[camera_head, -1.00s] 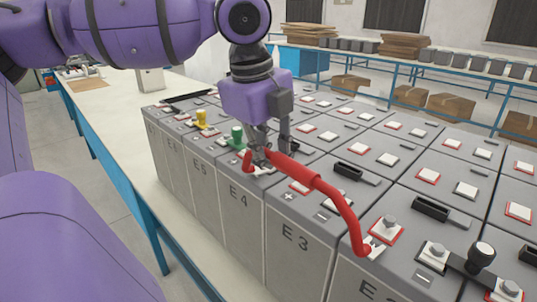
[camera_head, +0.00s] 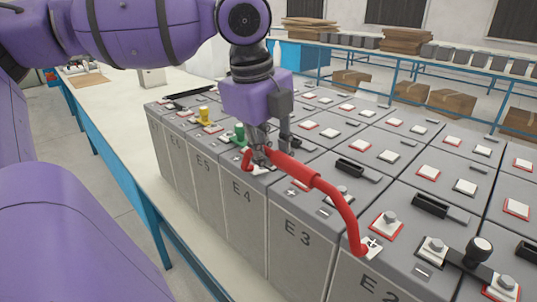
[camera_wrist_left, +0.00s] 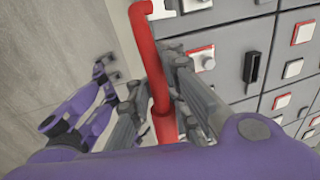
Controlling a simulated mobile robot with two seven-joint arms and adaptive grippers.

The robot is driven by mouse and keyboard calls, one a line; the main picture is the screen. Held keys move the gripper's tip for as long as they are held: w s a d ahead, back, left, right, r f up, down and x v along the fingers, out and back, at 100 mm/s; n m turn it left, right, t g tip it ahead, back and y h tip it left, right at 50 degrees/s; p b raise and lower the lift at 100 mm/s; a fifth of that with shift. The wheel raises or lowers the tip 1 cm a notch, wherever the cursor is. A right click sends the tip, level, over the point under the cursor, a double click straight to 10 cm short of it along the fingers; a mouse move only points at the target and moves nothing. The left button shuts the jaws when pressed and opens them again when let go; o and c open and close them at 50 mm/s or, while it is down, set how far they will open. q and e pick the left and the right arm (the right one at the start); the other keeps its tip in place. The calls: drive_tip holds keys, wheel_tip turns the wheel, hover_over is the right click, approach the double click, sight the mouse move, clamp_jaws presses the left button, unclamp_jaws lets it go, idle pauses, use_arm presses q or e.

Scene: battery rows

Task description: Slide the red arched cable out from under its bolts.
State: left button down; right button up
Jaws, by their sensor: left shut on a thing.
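The red arched cable (camera_head: 322,187) hangs from my left gripper (camera_head: 263,150), which is shut on it near its far end. Its near end, with a pale fork lug (camera_head: 371,245), lies over the E2 battery's edge, apart from the bolt (camera_head: 390,219) on the red-bordered pad behind it. Its far end (camera_head: 247,161) is beside the gripper over E4; whether it is clear of a bolt is hidden. In the left wrist view the cable (camera_wrist_left: 150,60) passes between the fingers (camera_wrist_left: 156,88), and a bolt (camera_wrist_left: 207,62) stands to its right. My right gripper is not in view.
Rows of grey batteries (camera_head: 300,215) fill the bench, with more bolts and pads around. A black link bar with a knob (camera_head: 481,249) is at front right. Green (camera_head: 238,134) and yellow (camera_head: 204,116) posts stand left of the gripper. Open floor lies at the left.

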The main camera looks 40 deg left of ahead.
use_arm(q)
drive_tip(key=shift+f, duration=0.1)
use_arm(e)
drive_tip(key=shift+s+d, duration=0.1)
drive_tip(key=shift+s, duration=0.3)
use_arm(q)
drive_tip(key=shift+f, duration=0.25)
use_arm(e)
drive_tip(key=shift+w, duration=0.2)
use_arm(q)
drive_tip(key=c, duration=1.6)
unclamp_jaws()
drive_tip(key=shift+o, duration=0.2)
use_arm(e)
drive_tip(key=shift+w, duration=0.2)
use_arm(q)
wheel_tip(320, 180, up, 12)
drive_tip(key=s, duration=0.2)
drive_tip(key=shift+s+f, duration=0.15)
drive_tip(key=shift+s, duration=0.05)
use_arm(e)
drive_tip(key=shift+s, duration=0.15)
